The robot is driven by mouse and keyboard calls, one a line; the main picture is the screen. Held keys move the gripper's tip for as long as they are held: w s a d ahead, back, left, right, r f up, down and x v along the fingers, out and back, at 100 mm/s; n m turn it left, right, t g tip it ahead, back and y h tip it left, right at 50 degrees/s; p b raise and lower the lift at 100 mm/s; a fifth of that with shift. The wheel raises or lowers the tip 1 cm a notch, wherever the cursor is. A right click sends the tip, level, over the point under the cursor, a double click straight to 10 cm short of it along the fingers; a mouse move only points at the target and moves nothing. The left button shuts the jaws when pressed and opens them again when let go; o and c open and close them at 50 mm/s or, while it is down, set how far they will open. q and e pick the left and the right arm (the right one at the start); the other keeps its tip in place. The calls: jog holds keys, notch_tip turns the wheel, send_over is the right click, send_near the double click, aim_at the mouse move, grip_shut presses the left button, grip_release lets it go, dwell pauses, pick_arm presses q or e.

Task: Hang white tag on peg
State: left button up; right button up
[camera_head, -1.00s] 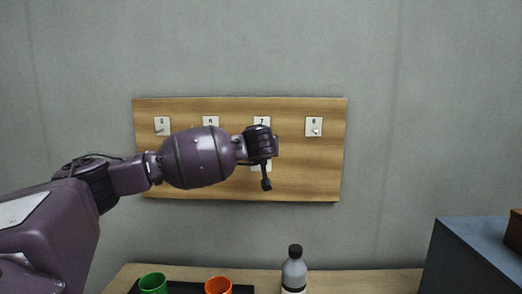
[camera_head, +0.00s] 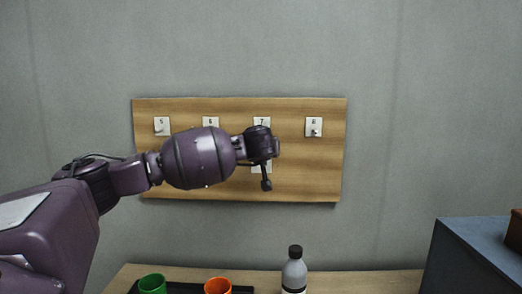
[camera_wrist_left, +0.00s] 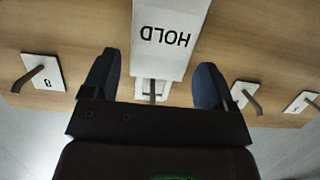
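The white tag (camera_wrist_left: 168,38) reads HOLD upside down in the left wrist view and hangs in front of the wooden board. Its near end lies between my left fingers, by the peg (camera_wrist_left: 152,88) at the middle plate. I cannot tell whether that peg passes through the tag. In the head view, part of the tag (camera_head: 261,168) shows below plate 7 (camera_head: 262,121), beside my wrist. My left gripper (camera_wrist_left: 157,70) is open, with a finger on each side and a gap on the left. My right gripper is not in view.
The wooden board (camera_head: 300,180) on the wall carries more plates with pegs, such as plate 8 (camera_head: 314,127) and plate 5 (camera_head: 162,126). Below stand a green cup (camera_head: 152,284), an orange cup (camera_head: 218,286) and a bottle (camera_head: 294,270). A blue-grey box (camera_head: 475,255) stands at right.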

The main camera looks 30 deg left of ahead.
pick_arm(q)
jog(key=shift+o, duration=0.8)
jog(key=b+v, duration=0.1)
jog(key=v, duration=1)
